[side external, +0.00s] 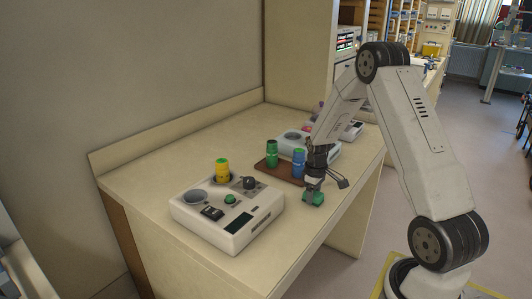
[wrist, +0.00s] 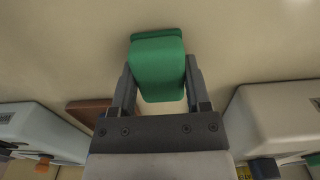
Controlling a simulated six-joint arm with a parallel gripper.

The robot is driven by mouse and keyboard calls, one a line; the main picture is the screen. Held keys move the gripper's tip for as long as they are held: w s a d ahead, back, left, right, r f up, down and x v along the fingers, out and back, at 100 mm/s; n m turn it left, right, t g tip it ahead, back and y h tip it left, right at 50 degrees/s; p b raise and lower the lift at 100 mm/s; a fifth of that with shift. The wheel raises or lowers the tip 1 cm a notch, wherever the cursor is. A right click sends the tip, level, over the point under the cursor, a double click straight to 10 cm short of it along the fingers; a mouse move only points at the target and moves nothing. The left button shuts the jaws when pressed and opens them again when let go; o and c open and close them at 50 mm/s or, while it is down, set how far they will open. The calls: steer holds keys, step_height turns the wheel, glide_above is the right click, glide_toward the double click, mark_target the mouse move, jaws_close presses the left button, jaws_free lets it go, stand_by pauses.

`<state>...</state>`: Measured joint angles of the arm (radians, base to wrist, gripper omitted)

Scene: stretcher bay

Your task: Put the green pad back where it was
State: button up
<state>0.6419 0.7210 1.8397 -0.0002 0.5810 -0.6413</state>
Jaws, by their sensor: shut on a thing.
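The green pad (wrist: 158,68) is between the two fingers of my gripper (wrist: 159,85) in the wrist view, and the fingers are shut on it. In the side external view my gripper (side external: 314,190) points down near the front edge of the bench, with the green pad (side external: 313,198) at its tip. I cannot tell whether the pad touches the bench top or hangs just above it. A brown tray (side external: 270,174) lies just behind my gripper. It bears a green canister (side external: 271,153) and a blue canister (side external: 298,162).
A white device (side external: 240,238) with a round dish, knobs and a yellow canister (side external: 222,170) stands to the left. Another white device (side external: 325,150) stands behind my arm. The bench top (side external: 140,186) is bare at the far left and along the front edge.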

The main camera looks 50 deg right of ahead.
steer(key=shift+f, duration=0.2)
steer(key=o, duration=1.2)
steer(key=shift+r, duration=0.1)
step_height(320, 180, up, 12)
steer(key=shift+r, duration=0.15)
